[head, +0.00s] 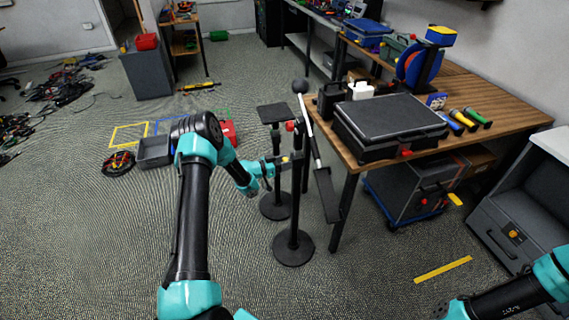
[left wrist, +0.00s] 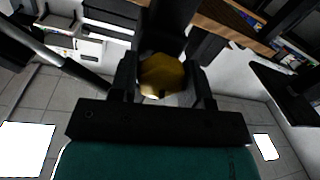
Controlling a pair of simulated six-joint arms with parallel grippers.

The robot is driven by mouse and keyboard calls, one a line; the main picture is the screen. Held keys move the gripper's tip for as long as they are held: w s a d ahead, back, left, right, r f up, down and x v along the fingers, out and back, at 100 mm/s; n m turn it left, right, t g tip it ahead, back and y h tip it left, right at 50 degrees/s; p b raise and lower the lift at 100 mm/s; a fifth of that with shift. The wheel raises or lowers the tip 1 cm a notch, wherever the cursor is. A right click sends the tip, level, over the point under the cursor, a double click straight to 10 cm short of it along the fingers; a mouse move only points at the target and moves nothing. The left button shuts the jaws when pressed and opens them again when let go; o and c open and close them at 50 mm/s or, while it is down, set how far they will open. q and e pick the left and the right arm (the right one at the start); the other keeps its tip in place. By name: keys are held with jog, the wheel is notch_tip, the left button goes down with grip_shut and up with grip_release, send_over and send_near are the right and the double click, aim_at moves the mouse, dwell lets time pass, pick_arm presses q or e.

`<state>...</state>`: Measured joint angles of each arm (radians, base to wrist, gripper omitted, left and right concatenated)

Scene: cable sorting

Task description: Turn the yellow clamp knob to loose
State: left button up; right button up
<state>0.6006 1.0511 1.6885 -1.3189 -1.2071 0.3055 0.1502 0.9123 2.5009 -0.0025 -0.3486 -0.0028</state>
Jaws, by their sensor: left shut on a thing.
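The yellow clamp knob (head: 285,159) sits on a black stand (head: 294,215) in front of the workbench's left end. The knob fills the space between the fingers in the left wrist view (left wrist: 162,75). My left gripper (head: 277,162) reaches in from the left and is shut on the knob, one finger on each side of it. The knob's marking is too small to read, so I cannot tell its setting. My right arm shows at the lower right, but its fingers are not visible.
A wooden workbench (head: 500,95) with a black case (head: 390,115) stands right of the clamp stand. A second stand with a flat black top (head: 273,113) is just behind. A slanted rod with a dark ball (head: 300,86) rises close by. Floor at left front is open.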

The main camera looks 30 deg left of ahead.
pick_arm(q)
jog(key=n, duration=0.4)
jog(key=shift+g, duration=0.3)
jog(key=n, duration=0.3)
jog(key=shift+a+n, duration=0.1)
jog(key=shift+n, duration=0.3)
jog(key=n+g, duration=0.1)
jog(key=n, duration=0.2)
jog(key=shift+h, duration=0.3)
jog(key=n, duration=0.3)
jog(key=shift+n, duration=0.4)
jog(key=o, duration=0.9)
jog(key=v, duration=1.7)
jog(key=shift+a, duration=0.3)
